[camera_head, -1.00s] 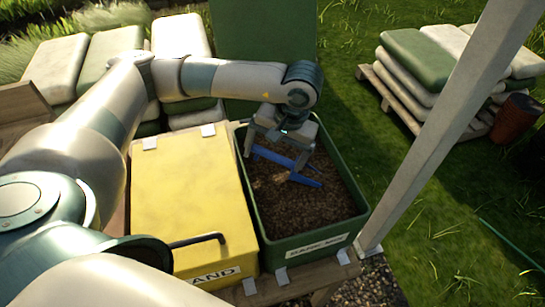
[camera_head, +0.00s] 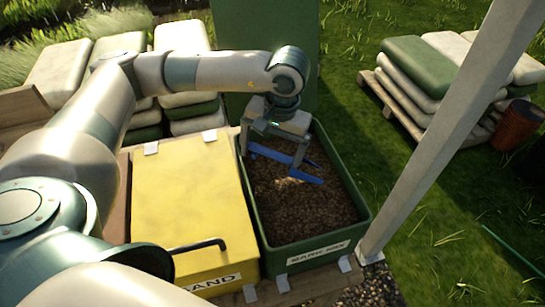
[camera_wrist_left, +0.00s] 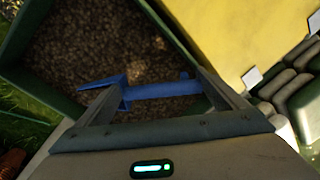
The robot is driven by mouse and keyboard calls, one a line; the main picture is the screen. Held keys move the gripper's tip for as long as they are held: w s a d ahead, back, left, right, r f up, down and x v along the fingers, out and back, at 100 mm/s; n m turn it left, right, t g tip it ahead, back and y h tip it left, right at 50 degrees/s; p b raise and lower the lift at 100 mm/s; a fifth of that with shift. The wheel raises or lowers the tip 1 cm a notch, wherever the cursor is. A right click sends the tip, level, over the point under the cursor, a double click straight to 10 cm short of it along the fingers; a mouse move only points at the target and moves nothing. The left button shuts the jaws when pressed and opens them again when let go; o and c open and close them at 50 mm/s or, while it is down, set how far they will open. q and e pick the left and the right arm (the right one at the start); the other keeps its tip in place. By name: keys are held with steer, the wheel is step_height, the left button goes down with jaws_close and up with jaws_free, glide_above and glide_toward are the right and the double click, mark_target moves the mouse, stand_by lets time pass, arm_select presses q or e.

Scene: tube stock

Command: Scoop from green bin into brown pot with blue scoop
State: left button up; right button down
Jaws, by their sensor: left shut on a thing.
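My left gripper (camera_head: 275,145) is above the far part of the green bin (camera_head: 364,205), which is open and filled with brown bark-like material. The gripper is shut on the blue scoop (camera_head: 268,153). In the left wrist view, the blue scoop (camera_wrist_left: 160,90) lies across between the two fingers (camera_wrist_left: 160,105), over the brown material. I cannot tell whether the scoop holds anything. A reddish-brown pot (camera_head: 515,122) stands on the grass at the far right, by the stacked bags. My right gripper is not in view.
A yellow box (camera_head: 185,195) with a black handle and a label ending in "AND" stands left of the bin. A pale post (camera_head: 440,125) rises between bin and pot. Stacked bags on a pallet (camera_head: 425,70) stand at the back right.

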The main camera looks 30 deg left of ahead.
arm_select(q)
steer(key=shift+s+a+r, duration=0.1)
steer(key=shift+a+r, duration=0.15)
steer(key=shift+r, duration=0.35)
steer(key=shift+a+r, duration=0.2)
steer(key=shift+r, duration=0.4)
steer(key=shift+a+r+h, duration=0.2)
steer(key=shift+r+h, duration=0.1)
steer(key=shift+r, duration=0.1)
steer(key=r, duration=0.1)
steer(key=a+r, duration=0.1)
steer(key=a+r+h, duration=0.1)
steer(key=shift+s+r, duration=0.15)
steer(key=shift+s, duration=0.15)
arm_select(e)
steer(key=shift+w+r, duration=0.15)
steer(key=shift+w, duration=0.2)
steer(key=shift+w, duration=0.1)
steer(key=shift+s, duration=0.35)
